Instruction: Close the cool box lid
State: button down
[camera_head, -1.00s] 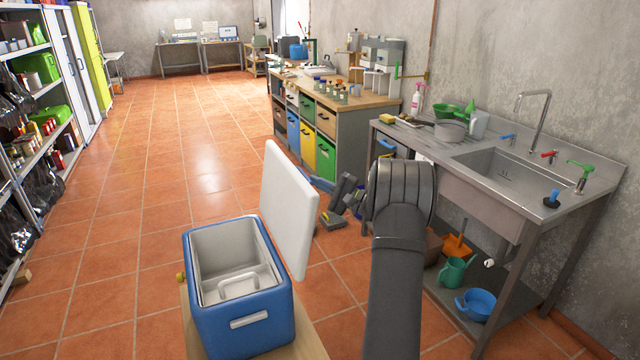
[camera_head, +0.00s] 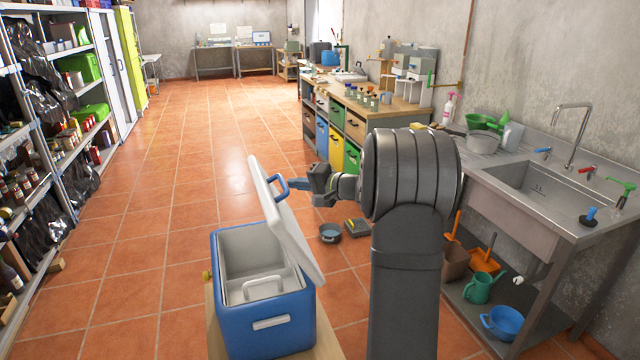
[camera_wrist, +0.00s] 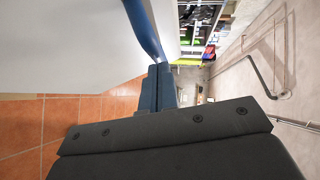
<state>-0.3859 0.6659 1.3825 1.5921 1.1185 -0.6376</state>
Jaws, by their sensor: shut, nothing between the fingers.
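The blue cool box (camera_head: 262,325) stands on a wooden surface at lower centre in the head view. Its white lid (camera_head: 285,215) is raised on the box's right side, with its top leaning left toward the opening. A blue handle (camera_head: 280,180) is on the lid's outer face. My gripper (camera_head: 293,186) is shut and empty, its fingers pointing left at the lid by the handle. In the wrist view the fingers (camera_wrist: 158,88) are together beside the white lid (camera_wrist: 60,45) and the curved blue handle (camera_wrist: 143,28). I cannot tell whether they touch.
A white inner part with a handle shows inside the box. A grey-blue bowl (camera_head: 330,233) lies on the floor right of the lid. A metal sink bench (camera_head: 490,185) stands at right, shelves (camera_head: 50,130) at left. The tiled floor (camera_head: 165,190) between is open.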

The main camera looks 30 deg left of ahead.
aim_at(262, 197)
jog(key=s+a+n+h, duration=0.1)
jog(key=s+a, duration=0.1)
jog(key=s+a+f+h, duration=0.1)
jog(key=s+a, duration=0.1)
jog(key=s+a+f+n+t+h, duration=0.1)
jog(key=s+a, duration=0.2)
jog(key=shift+f+n, duration=0.1)
jog(key=shift+n, duration=0.2)
jog(key=s+a+f+n+t+h, duration=0.3)
jog(key=s+a+f, duration=0.5)
jog(key=f, duration=0.4)
jog(key=shift+h, duration=0.7)
jog(key=shift+r, duration=0.1)
jog(key=w+a+r+v, duration=0.1)
jog(key=r+v, duration=0.1)
jog(key=v, duration=1)
jog(key=shift+s+r, duration=0.15)
jog(key=shift+r, duration=0.2)
